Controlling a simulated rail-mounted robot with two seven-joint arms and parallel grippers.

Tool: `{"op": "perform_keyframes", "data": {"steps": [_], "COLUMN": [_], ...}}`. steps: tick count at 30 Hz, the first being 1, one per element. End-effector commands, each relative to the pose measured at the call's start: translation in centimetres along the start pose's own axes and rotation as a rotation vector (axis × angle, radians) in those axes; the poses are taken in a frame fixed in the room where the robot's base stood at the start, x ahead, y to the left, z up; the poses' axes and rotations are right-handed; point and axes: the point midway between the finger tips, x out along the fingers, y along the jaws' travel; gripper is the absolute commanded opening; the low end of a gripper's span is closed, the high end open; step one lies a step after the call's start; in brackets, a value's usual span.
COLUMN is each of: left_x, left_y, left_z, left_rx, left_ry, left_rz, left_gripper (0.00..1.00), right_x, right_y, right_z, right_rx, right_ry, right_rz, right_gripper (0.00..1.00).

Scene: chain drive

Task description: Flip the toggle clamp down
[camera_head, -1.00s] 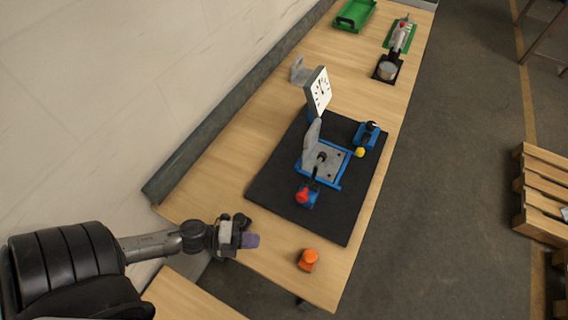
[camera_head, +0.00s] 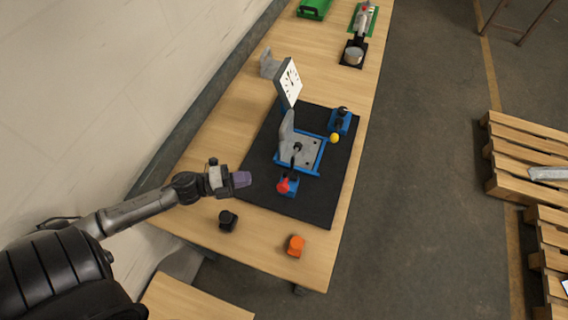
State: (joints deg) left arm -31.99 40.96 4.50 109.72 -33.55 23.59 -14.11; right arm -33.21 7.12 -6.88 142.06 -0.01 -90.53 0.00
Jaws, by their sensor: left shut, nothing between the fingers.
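The toggle clamp (camera_head: 288,188), with a red-tipped handle and a blue base, is at the near side of a blue and grey fixture (camera_head: 301,152) on the black mat (camera_head: 321,204). The red tip stands toward the near side; the exact handle angle is hard to tell. My left gripper (camera_head: 241,179) has purple fingertips. It is shut and empty, to the left of the red tip and apart from it, over the mat's left edge. My right gripper is out of view.
A dial gauge (camera_head: 289,82) stands behind the fixture. A yellow knob (camera_head: 334,138) and a blue block (camera_head: 340,121) are at its right. A black piece (camera_head: 228,220) and an orange piece (camera_head: 295,245) lie on the near wooden table. A green tray (camera_head: 314,8) is far back.

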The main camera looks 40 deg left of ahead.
Motion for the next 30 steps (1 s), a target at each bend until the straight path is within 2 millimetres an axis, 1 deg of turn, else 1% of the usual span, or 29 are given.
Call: {"op": "perform_keyframes", "data": {"steps": [5,8,18,21,24,30], "left_x": [1.4,2.9,8.9,10.3,11.2,12.3], "left_y": [-0.1,-0.2,-0.3,-0.2,-0.1,0.0], "left_z": [0.0,0.0,0.0,0.1,1.2,2.4], "left_rx": [0.000,0.001,0.000,0.001,0.001,-0.001], "left_ry": [0.001,0.000,-0.001,0.000,-0.001,-0.001], "left_rz": [-0.002,-0.003,-0.003,-0.002,-0.001,0.000], "left_gripper": [0.00,0.00,0.00,0.00,0.00,0.00], "right_x": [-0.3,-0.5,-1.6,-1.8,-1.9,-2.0], "right_y": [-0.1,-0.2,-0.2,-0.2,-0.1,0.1], "right_z": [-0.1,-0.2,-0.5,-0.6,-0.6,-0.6], "right_rx": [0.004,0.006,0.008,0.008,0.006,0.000], "right_ry": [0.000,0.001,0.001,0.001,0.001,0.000], "right_rz": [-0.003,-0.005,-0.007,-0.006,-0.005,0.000], "right_gripper": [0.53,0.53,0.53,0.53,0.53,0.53]}}
